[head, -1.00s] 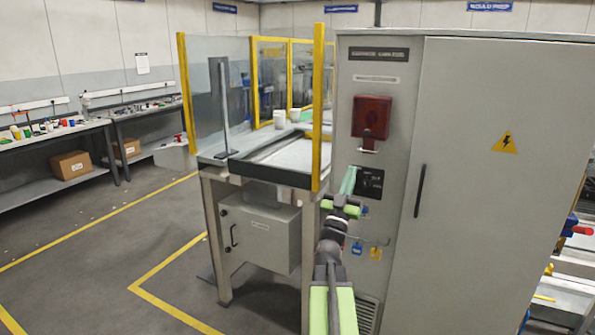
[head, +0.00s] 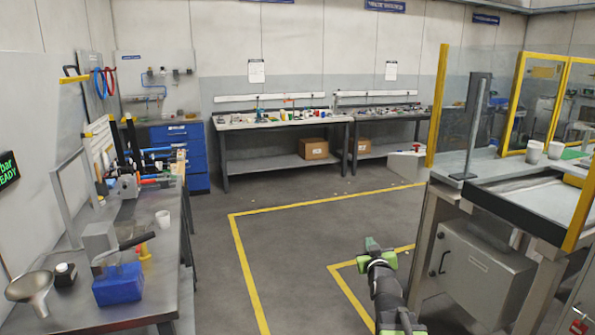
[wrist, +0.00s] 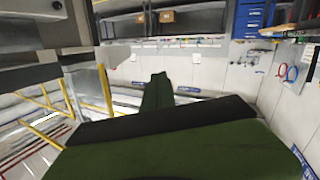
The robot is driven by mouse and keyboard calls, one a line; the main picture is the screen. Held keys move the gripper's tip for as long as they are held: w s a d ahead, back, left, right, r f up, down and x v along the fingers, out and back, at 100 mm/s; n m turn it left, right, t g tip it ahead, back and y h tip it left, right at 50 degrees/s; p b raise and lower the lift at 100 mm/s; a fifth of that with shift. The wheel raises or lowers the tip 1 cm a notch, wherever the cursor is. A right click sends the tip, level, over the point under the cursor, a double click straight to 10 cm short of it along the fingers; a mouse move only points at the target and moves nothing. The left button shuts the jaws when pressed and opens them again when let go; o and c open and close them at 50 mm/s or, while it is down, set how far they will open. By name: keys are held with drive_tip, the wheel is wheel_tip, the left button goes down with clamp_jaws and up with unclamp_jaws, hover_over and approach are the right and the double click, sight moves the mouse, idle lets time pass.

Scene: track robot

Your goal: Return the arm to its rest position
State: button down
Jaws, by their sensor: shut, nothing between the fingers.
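My gripper (head: 372,243) shows in the head view at the lower right of centre, small and seen from behind, with green parts at its end. It is shut and empty, held out over the floor in front of the guarded work cell. In the wrist view the green finger (wrist: 158,92) points up the picture from a wide dark green body. The wrist picture is turned upside down, with the blue drawers at its top right. Nothing touches the gripper.
A guarded cell table (head: 530,205) with a grey box (head: 485,262) below stands close on the right. A cluttered bench (head: 150,275) is on the left. Workbenches (head: 283,125) and a blue drawer cabinet (head: 180,145) line the back. The grey floor (head: 300,225) between is open.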

drive_tip(key=s+a+f+n+g+y, duration=0.1)
drive_tip(key=s+a+f+g, duration=0.35)
drive_tip(key=f, duration=0.35)
drive_tip(key=s+a+f+g+y, duration=0.1)
drive_tip(key=s+a+f+g, duration=0.3)
drive_tip(key=a+f, duration=0.3)
drive_tip(key=s+d+f+m+g, duration=0.1)
drive_tip(key=s+f+g, duration=0.25)
drive_tip(key=s, duration=0.35)
drive_tip(key=s+d+f+m+g, duration=0.1)
drive_tip(key=s+d+f+g, duration=0.2)
drive_tip(key=s, duration=0.5)
wheel_tip(320, 180, up, 13)
drive_tip(key=s+a+g+p, duration=0.1)
drive_tip(key=p, duration=1.2)
drive_tip(key=shift+s+g+h, duration=0.15)
drive_tip(key=shift+g+h, duration=0.15)
drive_tip(key=shift+g, duration=0.1)
drive_tip(key=shift+r, duration=0.1)
